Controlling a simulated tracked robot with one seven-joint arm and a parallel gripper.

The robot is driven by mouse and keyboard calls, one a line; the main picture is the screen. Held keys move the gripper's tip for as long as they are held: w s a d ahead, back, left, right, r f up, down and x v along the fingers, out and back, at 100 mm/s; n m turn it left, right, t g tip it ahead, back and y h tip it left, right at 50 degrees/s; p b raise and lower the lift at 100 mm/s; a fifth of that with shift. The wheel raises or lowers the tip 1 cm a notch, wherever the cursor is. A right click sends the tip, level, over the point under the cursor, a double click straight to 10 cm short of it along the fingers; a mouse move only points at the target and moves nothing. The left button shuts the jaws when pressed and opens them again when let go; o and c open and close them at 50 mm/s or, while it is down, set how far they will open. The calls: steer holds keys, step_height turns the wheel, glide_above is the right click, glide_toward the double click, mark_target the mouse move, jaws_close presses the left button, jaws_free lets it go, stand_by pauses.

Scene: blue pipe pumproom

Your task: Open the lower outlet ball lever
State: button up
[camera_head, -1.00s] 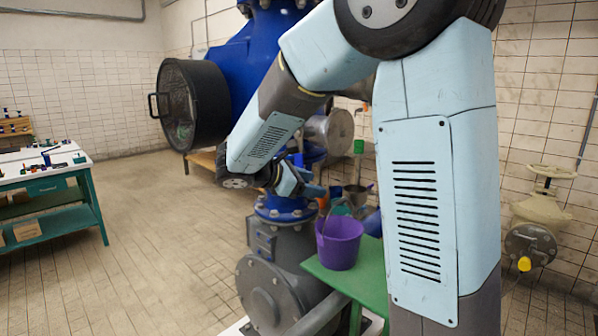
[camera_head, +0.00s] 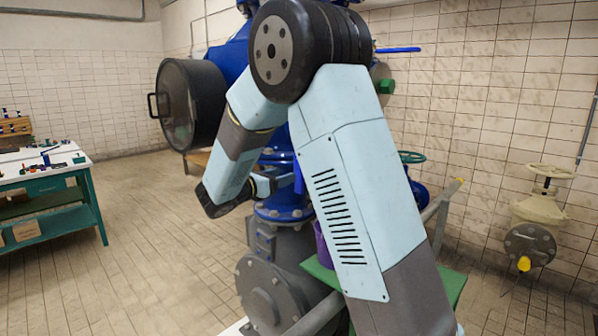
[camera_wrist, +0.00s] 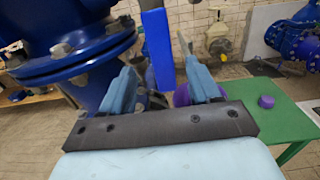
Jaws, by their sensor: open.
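A blue flat lever (camera_wrist: 158,45) stands upright in the wrist view, in line with the space between my fingers. It looks like the lower outlet ball lever. My gripper (camera_wrist: 160,70) is open, with one blue finger on each side of the lever's lower part. I cannot tell whether either finger touches it. In the head view my gripper (camera_head: 272,184) is beside the blue pipework above the grey pump, partly hidden by my arm. A blue strip (camera_head: 298,178) beside it there may be the same lever. The valve body is hidden.
A large blue flange (camera_wrist: 75,60) is close on the left of my gripper. A green table (camera_wrist: 262,108) with a purple bucket (camera_wrist: 182,95) stands behind and to the right. Another blue lever (camera_head: 398,50) sticks out higher up.

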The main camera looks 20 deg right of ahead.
mark_target(297, 170)
steer(key=x, duration=0.8)
steer(key=shift+d, duration=0.1)
jaws_close()
stand_by(0.4)
